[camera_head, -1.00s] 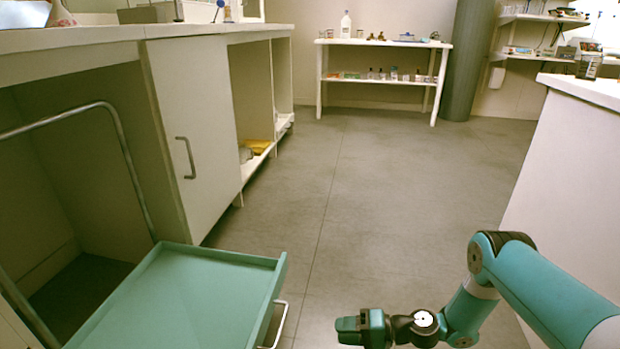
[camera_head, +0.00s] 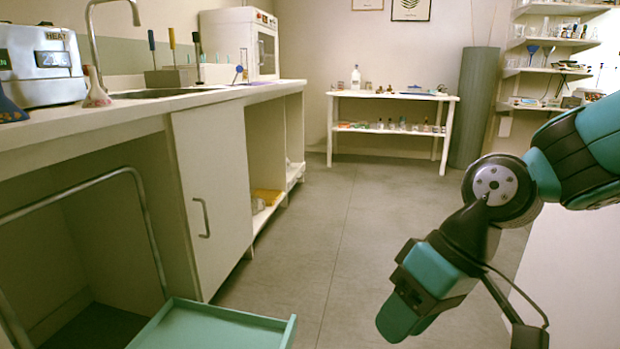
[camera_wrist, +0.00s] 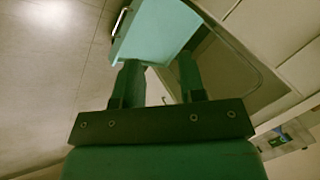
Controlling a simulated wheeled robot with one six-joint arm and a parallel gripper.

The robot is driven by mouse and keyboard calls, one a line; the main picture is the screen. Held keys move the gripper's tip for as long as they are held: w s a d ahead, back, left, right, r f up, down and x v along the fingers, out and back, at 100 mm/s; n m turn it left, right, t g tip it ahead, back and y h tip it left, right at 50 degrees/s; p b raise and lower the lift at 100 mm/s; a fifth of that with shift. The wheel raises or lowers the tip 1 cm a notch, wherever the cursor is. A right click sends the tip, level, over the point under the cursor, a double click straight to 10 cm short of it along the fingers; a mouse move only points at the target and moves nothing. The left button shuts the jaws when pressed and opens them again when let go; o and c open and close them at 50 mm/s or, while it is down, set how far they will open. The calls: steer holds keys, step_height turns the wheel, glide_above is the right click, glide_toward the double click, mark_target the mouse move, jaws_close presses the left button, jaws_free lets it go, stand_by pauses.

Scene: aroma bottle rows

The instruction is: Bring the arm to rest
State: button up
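My arm reaches in from the right of the head view and folds down at a dark joint. My gripper (camera_head: 408,312) hangs low over the floor at the lower middle right, pointing down and to the left. In the wrist view my gripper (camera_wrist: 158,66) shows two dark green fingers standing apart with nothing held between them. The teal cart tray (camera_wrist: 158,28) appears beyond the fingertips, at a distance.
The teal cart tray (camera_head: 210,330) is at the lower left, apart from my gripper. A counter with a white cabinet door (camera_head: 212,190) runs along the left. A white shelf table (camera_head: 390,95) with small bottles stands at the back. The middle floor (camera_head: 350,220) is clear.

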steer(key=s+d+r+h+p, duration=0.15)
steer(key=s+d+r, duration=0.25)
steer(key=s, duration=0.4)
step_height(320, 180, up, 38)
steer(key=p, duration=3.7)
steer(key=shift+s+t+p, duration=0.25)
steer(key=shift+t+p, duration=0.1)
steer(key=shift+t, duration=0.05)
steer(key=shift+f, duration=0.1)
